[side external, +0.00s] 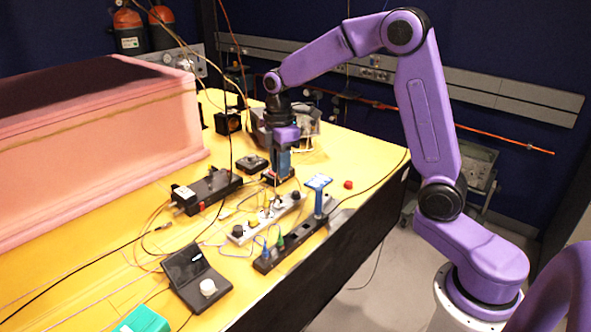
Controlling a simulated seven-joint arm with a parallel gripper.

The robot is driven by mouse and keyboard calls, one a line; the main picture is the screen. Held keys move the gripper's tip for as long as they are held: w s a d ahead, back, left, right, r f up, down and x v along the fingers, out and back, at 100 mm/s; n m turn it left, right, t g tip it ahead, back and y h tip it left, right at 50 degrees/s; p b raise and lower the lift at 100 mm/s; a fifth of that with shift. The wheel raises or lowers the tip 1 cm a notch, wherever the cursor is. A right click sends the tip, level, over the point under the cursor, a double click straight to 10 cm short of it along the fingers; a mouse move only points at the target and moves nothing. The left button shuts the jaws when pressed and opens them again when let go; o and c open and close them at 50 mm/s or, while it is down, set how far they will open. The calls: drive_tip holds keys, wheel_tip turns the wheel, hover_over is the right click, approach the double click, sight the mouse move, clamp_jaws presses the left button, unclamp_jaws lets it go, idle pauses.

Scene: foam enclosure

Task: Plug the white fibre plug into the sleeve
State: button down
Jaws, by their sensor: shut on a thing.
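My gripper (273,199) points down over a pale grey bar with black knobs (240,236), above the middle of the yellow table. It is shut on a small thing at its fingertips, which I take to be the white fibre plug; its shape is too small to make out. Thin pale fibres run around the bar near the fingertips. The sleeve cannot be told apart from the small fittings on the bar. I cannot tell whether plug and sleeve touch.
A black power strip (295,242) with blue and green plugs lies in front of the bar. A blue-topped upright item (318,183) stands close right. A black box (208,190) lies left, an open black case (195,278) nearer. Pink foam (100,155) fills the left. Loose cables cross the table.

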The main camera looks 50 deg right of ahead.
drive_tip(key=shift+w+d+f, duration=0.3)
drive_tip(key=shift+w+d, duration=0.05)
drive_tip(key=shift+w, duration=0.15)
drive_tip(key=shift+w+d+f, duration=0.25)
drive_tip(key=shift+w+d, duration=0.05)
drive_tip(key=shift+w, duration=0.2)
drive_tip(key=shift+f, duration=0.1)
drive_tip(key=shift+f, duration=2.45)
drive_tip(key=shift+f, duration=1.25)
drive_tip(key=c, duration=0.9)
unclamp_jaws()
drive_tip(key=shift+c, duration=0.2)
wheel_tip(320, 180, up, 18)
drive_tip(key=shift+f, duration=0.25)
